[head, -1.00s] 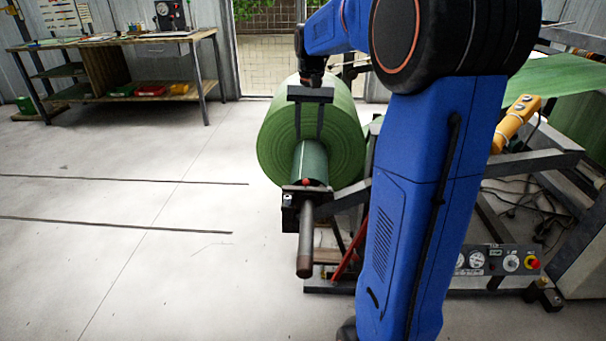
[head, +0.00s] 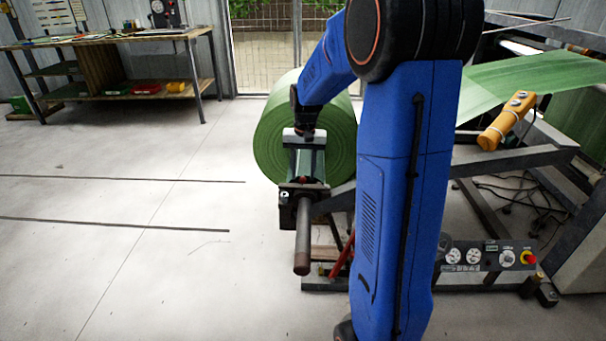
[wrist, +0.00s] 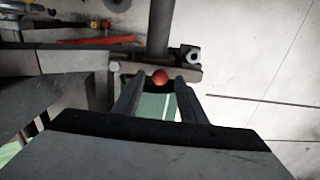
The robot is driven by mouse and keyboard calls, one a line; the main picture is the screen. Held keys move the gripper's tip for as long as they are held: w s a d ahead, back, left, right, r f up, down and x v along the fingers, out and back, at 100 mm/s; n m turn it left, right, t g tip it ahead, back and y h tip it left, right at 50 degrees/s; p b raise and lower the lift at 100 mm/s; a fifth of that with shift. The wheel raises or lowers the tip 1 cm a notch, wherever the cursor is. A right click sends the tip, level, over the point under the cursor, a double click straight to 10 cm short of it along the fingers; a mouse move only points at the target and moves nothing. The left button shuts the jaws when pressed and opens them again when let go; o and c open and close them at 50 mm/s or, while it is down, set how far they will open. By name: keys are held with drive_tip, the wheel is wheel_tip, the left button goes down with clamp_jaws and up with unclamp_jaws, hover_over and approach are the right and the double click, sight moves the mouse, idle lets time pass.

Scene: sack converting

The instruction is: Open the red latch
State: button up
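The red latch shows as a small red knob (wrist: 160,77) on the dark bracket (wrist: 185,72) at the shaft end in the wrist view. It is also a small red spot (head: 303,180) in the head view, in front of the green roll (head: 325,125). My gripper (wrist: 157,82) is open, its two fingers apart on either side of the knob's line. The knob appears at or just past the fingertips; I cannot tell whether they touch it. In the head view my gripper (head: 304,174) points down over the bracket.
A grey shaft with a brown end (head: 303,240) sticks out below the bracket. The machine frame (head: 510,165), a yellow pendant (head: 507,121) and a gauge panel (head: 490,256) are to the right. A workbench (head: 110,45) stands far left. The floor at left is clear.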

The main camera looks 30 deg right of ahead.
drive_tip(key=shift+f, duration=0.4)
clamp_jaws()
